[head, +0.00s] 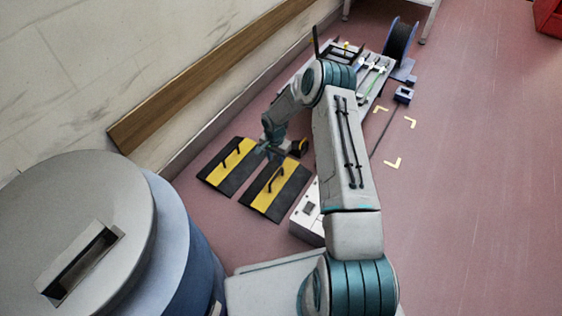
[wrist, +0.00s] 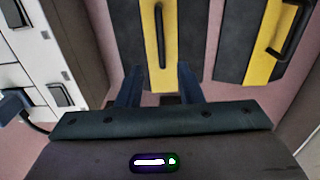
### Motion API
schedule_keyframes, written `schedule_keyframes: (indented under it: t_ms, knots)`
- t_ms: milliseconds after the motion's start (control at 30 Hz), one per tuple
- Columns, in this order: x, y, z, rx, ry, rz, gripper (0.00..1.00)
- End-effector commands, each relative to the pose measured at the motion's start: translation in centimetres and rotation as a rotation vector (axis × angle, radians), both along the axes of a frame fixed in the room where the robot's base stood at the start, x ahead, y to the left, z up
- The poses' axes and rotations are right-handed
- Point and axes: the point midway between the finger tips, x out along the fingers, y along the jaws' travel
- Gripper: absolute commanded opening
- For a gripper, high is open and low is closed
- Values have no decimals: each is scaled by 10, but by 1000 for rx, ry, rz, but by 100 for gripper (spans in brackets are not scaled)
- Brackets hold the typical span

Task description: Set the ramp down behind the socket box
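Two black ramps with a yellow stripe and a black handle lie side by side on the floor, the left ramp (head: 214,174) nearer the wall and the right ramp (head: 259,197) beside the white socket box (head: 303,222). My arm partly hides the box. In the wrist view the socket box (wrist: 28,45) is at left, the nearer ramp (wrist: 128,30) in the middle and the other ramp (wrist: 238,45) at right. My gripper (wrist: 159,72) is open and empty, its fingers apart on either side of the nearer ramp's handle line. It seems above the ramps; contact is not visible.
A blue barrel (head: 190,235) with a grey lid stands at lower left. A wall with a wooden rail (head: 190,90) runs along the left. Yellow corner marks (head: 393,163) lie on open floor at right.

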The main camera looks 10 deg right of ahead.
Motion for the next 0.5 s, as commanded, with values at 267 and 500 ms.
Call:
schedule_keyframes:
  t_ms: [267,500]
  knots:
    - [-9,-4,92,-55,-11,145,33]
    - [-45,-10,192,-110,-7,302,33]
